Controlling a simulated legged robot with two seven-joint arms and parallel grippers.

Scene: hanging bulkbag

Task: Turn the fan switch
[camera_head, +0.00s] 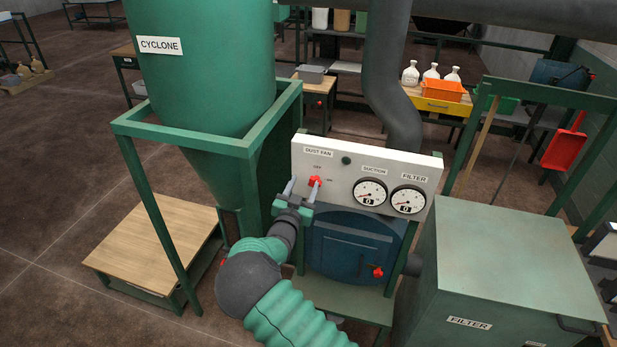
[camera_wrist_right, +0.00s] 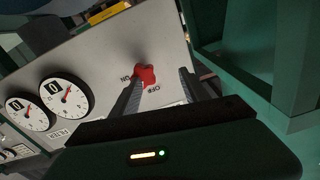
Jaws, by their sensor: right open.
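The fan switch is a red knob (camera_head: 315,181) on the white panel (camera_head: 345,146) under the label DUST FAN, with OFF and ON marks beside it. The knob also shows in the right wrist view (camera_wrist_right: 146,75), just beyond and between my fingertips. My right gripper (camera_head: 302,186) is open, with its two fingers pointing at the panel around the knob's position. The fingers look apart from the knob, but contact is hard to tell. The right gripper's fingers also show in the right wrist view (camera_wrist_right: 158,80). My left gripper is not in view.
Two gauges, SUCTION (camera_head: 370,191) and FILTER (camera_head: 408,199), sit right of the knob. The green cyclone frame (camera_head: 200,125) stands close on the left. A blue fan housing (camera_head: 350,245) is below the panel, and a green filter box (camera_head: 500,270) stands at right.

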